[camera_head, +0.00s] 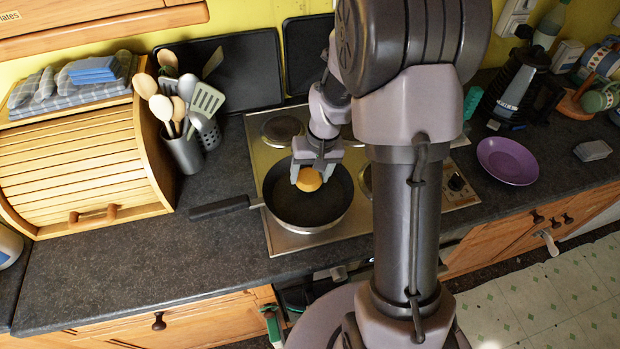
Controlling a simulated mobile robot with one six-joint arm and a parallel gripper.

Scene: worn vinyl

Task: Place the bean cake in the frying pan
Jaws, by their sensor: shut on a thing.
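The bean cake (309,180) is a small round orange-tan piece held between the fingertips of my gripper (311,176). My gripper points down and is shut on it. It is over the frying pan (312,211), a round dark pan on the hob with its black handle pointing left. The cake appears over the upper middle of the pan's inside. I cannot tell from this view how high it is above the pan's floor.
The hob (275,237) has other burners behind and right of the pan. A utensil holder (184,152) and a wooden bread bin (85,155) stand left. A purple plate (507,161) lies right. The front left counter is clear. My arm hides part of the hob.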

